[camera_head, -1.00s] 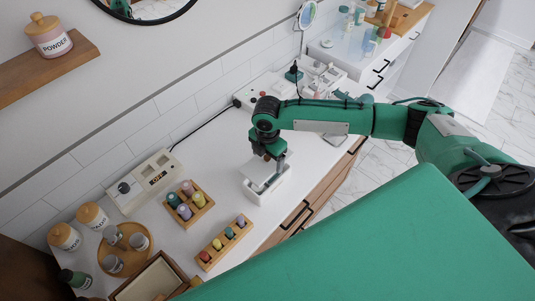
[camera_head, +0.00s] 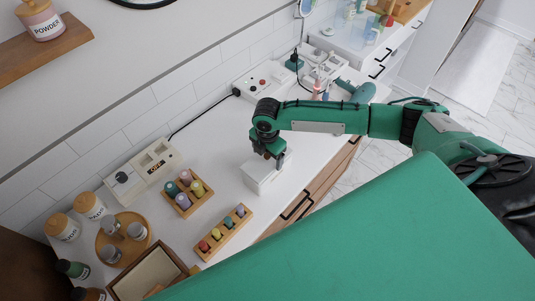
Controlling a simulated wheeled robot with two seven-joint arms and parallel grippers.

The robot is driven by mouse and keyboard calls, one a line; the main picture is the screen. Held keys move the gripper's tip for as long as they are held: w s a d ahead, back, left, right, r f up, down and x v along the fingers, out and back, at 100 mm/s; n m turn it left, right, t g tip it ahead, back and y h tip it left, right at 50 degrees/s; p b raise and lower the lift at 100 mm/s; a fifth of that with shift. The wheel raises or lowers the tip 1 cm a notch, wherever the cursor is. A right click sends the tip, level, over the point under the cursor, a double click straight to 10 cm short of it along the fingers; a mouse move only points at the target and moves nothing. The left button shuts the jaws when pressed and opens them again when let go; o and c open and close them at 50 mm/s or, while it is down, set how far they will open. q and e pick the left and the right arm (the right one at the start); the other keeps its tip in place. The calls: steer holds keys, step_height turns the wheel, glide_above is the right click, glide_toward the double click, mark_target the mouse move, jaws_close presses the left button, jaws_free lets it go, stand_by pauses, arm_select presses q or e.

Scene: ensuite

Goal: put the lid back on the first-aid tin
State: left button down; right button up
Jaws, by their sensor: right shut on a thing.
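The white first-aid tin (camera_head: 268,183) stands on the white counter near its front edge. The white lid (camera_head: 262,167) is at the top of the tin, roughly level with its rim; the jaws partly hide it, and I cannot tell whether it is fully seated. My right gripper (camera_head: 273,161) points down over the tin and is shut on the lid. My left gripper is not in view.
Wooden racks of coloured bottles (camera_head: 187,193) and rollers (camera_head: 222,233) stand left of the tin. A white device (camera_head: 145,172), a round tray with cups (camera_head: 123,241) and a framed box (camera_head: 148,273) lie farther left. A socket box (camera_head: 262,83) is behind.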

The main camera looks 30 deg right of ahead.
steer(key=shift+p, duration=0.65)
stand_by(0.8)
steer(key=shift+f, duration=0.5)
stand_by(0.6)
steer(key=shift+f, duration=0.15)
stand_by(0.5)
steer(key=o, duration=0.9)
